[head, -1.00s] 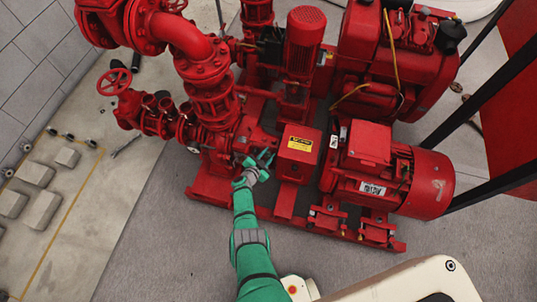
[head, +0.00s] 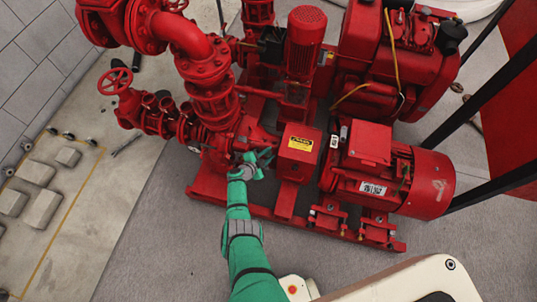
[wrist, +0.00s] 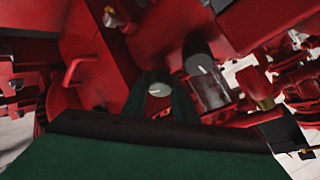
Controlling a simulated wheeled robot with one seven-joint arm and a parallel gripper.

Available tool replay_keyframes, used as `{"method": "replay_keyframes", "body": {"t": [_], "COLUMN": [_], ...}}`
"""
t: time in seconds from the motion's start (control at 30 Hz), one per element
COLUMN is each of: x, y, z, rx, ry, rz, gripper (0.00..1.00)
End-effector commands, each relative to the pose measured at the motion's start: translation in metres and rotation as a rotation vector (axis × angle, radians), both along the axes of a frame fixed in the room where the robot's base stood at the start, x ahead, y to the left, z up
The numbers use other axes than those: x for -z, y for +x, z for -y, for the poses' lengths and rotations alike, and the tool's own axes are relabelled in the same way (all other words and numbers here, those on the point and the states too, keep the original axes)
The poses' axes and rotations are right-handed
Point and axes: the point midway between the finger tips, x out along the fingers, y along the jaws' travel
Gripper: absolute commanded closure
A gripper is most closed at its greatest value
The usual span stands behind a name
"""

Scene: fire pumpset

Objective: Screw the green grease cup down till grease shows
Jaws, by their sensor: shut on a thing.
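In the wrist view, a small round grey-green cap with a pale mark on its top (wrist: 160,89), which I take to be the grease cup, sits between the dark green fingers of my gripper (wrist: 157,98). The fingers are shut on its sides. The cup's lower part is hidden by the fingers and shadow, and I see no grease. In the head view my gripper (head: 264,158) reaches into the red pump between the pump casing and the red box with a yellow label. The cup is too small to make out there.
Just right of the held cap in the wrist view stands a clear cylinder with a dark cap (wrist: 206,78), close to the fingers. A red handle (wrist: 80,70) is at the left. The yellow-labelled red box (head: 298,152) and the motor (head: 375,170) crowd the right side.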

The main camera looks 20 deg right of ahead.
Motion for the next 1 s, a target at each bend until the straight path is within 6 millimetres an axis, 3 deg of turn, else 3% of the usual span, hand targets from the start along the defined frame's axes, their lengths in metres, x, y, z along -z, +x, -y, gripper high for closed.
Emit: {"method": "replay_keyframes", "body": {"t": [0.2,0.23,0.63,1.0], "x": [0.002,0.002,0.0,-0.01], "y": [-0.002,-0.002,-0.002,-0.011], "z": [0.001,0.001,-0.001,-0.019], "rx": [0.002,0.002,0.0,-0.002], "ry": [0.001,0.001,0.0,-0.002], "rz": [-0.003,-0.003,-0.001,0.0], "gripper": [0.97,0.67,0.67,0.67]}}
